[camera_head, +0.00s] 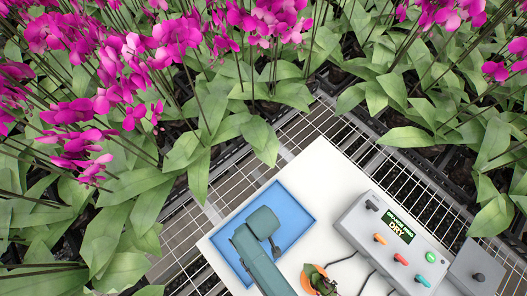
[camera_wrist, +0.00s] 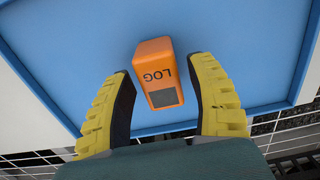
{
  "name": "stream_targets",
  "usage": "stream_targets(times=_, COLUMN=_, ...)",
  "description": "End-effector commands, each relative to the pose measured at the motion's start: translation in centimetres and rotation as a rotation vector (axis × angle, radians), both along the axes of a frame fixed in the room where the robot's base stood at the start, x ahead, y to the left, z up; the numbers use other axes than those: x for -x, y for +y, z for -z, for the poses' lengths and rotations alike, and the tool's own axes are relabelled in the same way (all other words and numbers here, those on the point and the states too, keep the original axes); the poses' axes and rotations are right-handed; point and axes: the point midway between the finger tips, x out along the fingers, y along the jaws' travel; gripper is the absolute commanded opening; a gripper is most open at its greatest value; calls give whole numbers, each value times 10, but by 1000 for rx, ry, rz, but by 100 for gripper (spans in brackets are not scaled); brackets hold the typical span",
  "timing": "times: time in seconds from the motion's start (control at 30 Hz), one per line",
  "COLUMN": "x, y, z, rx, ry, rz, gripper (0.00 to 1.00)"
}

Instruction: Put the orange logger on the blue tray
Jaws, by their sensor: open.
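The orange logger (camera_wrist: 159,74), marked LOG with a small grey window, is on the blue tray (camera_wrist: 62,50) in the wrist view. My gripper (camera_wrist: 160,66) is open, with a yellow-padded finger on each side of the logger. Narrow gaps show between the logger and both fingers. In the head view the blue tray (camera_head: 296,205) lies on a white board, and my grey-green arm is above it. The logger and fingertips are hidden there.
A grey control box (camera_head: 355,212) with a DRY display, coloured knobs and cables stands right of the tray on the white board (camera_head: 318,165). A small orange and green object (camera_head: 318,280) is near the front. Magenta orchids (camera_head: 130,60) crowd the back and left.

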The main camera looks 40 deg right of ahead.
Motion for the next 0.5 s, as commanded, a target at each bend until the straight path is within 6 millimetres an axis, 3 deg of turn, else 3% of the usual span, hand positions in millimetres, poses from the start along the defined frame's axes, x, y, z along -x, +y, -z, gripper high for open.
stream_targets(times=0.5, x=-1, y=0, z=-108, rx=0, ry=-2, rz=0, gripper=57)
